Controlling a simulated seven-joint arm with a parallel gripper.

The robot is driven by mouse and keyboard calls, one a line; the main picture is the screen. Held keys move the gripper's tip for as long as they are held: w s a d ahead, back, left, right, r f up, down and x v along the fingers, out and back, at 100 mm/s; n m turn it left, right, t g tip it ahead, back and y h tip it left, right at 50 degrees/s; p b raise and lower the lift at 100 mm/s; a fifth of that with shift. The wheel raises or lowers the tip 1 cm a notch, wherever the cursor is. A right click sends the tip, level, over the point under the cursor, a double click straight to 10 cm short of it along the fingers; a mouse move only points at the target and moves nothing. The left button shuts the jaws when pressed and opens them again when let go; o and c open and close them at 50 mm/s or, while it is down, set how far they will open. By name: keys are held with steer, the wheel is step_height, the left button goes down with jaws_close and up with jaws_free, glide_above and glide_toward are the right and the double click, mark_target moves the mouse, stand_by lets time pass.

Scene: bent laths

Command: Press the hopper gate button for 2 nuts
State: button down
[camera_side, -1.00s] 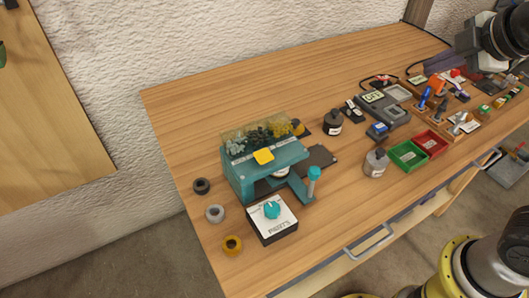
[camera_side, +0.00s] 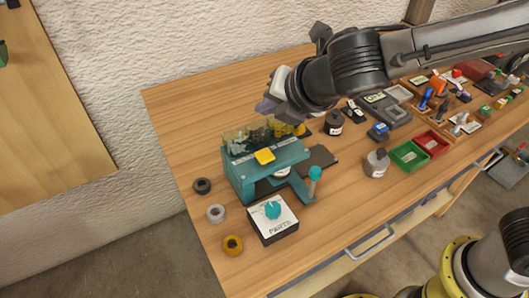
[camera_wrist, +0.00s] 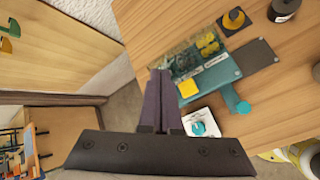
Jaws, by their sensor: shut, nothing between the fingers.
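The teal hopper (camera_side: 247,176) stands near the left end of the bench, with a clear bin (camera_side: 238,139) of dark, greyish and yellow nuts on top. A yellow square pad (camera_side: 264,156) sits on its front upper edge. It also shows in the wrist view (camera_wrist: 188,89). A teal post (camera_side: 314,176) stands at its right front. My gripper (camera_side: 268,107) is shut and empty, above the hopper's back. In the wrist view its fingertips (camera_wrist: 160,74) overlap the bin's left edge.
Green (camera_side: 408,154) and red (camera_side: 431,142) trays stand farther right.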

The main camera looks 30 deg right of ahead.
steer(key=shift+f, duration=0.1)
stand_by(0.3)
glide_toward(261, 152)
steer(key=shift+w+a+f, duration=0.1)
steer(key=shift+w+f, duration=0.35)
steer(key=shift+w, duration=0.4)
steer(key=shift+w+a+f, duration=0.1)
steer(key=shift+w+f, duration=0.35)
steer(key=shift+w, duration=0.4)
steer(key=shift+w+a+f, duration=0.1)
steer(key=shift+w+f, duration=0.35)
steer(key=shift+w, duration=0.4)
steer(key=shift+f, duration=0.1)
steer(key=shift+f, duration=0.3)
steer(key=shift+f, duration=0.75)
stand_by(1.0)
steer(key=shift+d+r, duration=0.1)
steer(key=shift+r, duration=1.1)
steer(key=shift+r, duration=2.5)
